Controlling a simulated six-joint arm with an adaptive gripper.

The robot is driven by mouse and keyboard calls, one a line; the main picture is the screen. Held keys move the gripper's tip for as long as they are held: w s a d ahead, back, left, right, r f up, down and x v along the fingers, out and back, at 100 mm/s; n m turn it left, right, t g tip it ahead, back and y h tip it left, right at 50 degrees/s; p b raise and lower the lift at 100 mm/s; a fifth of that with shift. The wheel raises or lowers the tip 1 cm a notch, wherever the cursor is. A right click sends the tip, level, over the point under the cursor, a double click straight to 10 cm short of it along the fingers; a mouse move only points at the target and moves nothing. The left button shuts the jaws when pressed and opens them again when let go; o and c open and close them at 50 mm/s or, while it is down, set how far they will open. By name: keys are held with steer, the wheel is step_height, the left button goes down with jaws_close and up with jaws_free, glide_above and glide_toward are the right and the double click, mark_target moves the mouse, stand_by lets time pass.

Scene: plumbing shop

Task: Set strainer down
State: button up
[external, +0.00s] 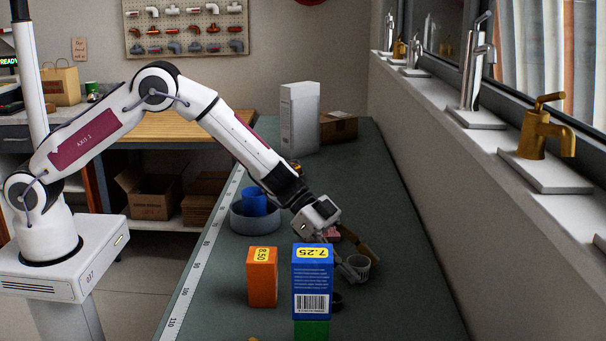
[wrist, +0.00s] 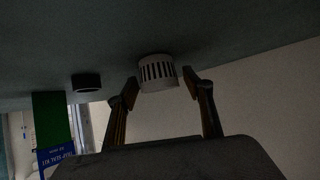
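The strainer (external: 357,267) is a small light-grey cup with slotted sides, low over the green bench near its right side. In the wrist view the strainer (wrist: 158,73) sits between the two fingertips of my gripper (wrist: 160,84), with its sides close against both. My gripper (external: 355,258) is shut on it and reaches down to bench level. I cannot tell whether the strainer's base touches the bench.
A blue box (external: 313,280) on a green one and an orange box (external: 262,277) stand in front. A dark ring (wrist: 86,83) lies close by. A grey bowl (external: 243,222) with a blue cup (external: 254,202) is behind left. The bench (external: 405,290) is clear to the right.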

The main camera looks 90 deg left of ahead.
steer(key=shift+r, duration=0.15)
steer(key=shift+v, duration=0.75)
steer(key=v, duration=1)
steer(key=shift+s, duration=0.15)
steer(key=shift+a+r, duration=0.1)
steer(key=shift+r, duration=0.05)
steer(key=shift+r, duration=0.1)
